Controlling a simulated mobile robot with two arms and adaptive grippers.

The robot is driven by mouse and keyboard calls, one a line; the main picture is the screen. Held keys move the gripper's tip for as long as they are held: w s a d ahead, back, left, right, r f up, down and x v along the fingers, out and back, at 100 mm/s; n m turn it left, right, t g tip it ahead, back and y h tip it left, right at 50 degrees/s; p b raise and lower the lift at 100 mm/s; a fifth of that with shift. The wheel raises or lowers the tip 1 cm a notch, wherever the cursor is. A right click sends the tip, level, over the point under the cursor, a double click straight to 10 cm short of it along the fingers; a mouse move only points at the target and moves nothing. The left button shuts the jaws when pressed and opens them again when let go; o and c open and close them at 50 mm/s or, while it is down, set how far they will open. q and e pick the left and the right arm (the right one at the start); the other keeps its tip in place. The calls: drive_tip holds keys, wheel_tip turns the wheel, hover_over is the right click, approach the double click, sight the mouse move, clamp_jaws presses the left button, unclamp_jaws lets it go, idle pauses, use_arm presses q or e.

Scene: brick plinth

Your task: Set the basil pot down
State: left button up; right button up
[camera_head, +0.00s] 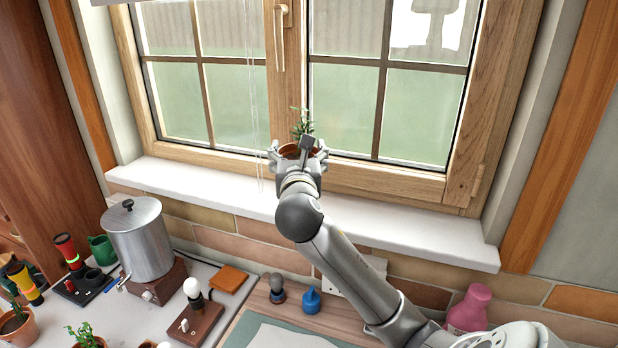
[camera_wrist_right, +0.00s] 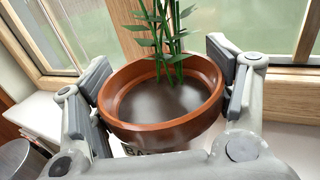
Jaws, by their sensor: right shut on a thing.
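The basil pot (camera_head: 289,151) is a terracotta pot with a green plant, seen in front of the window's middle post, at the windowsill (camera_head: 398,218). My right gripper (camera_head: 299,155) is shut on it from the near side and hides most of it. In the right wrist view the pot (camera_wrist_right: 160,133) stands upright between the two fingers of my right gripper (camera_wrist_right: 163,110), with dark soil and green stems inside. Part of a label starting "BA" shows below its rim. Whether its base touches the sill cannot be told. My left gripper is not in view.
The sill is clear on both sides of the pot. A thin blind cord (camera_head: 259,120) hangs just left of it. Below stand a metal canister (camera_head: 140,240), a bulb on a wooden base (camera_head: 193,290), other potted plants (camera_head: 16,325) and a pink bottle (camera_head: 470,308).

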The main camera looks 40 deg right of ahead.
drive_tip(key=d+f, duration=0.1)
drive_tip(key=f, duration=0.1)
drive_tip(key=d+f, duration=0.2)
drive_tip(key=shift+w, duration=0.2)
drive_tip(key=f, duration=0.1)
drive_tip(key=d+f+p, duration=0.1)
drive_tip(key=f, duration=0.1)
drive_tip(key=shift+f, duration=0.65)
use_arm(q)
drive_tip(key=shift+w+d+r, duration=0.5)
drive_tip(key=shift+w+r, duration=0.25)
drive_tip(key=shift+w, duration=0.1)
use_arm(e)
drive_tip(key=o, duration=1.3)
drive_tip(key=shift+f, duration=0.2)
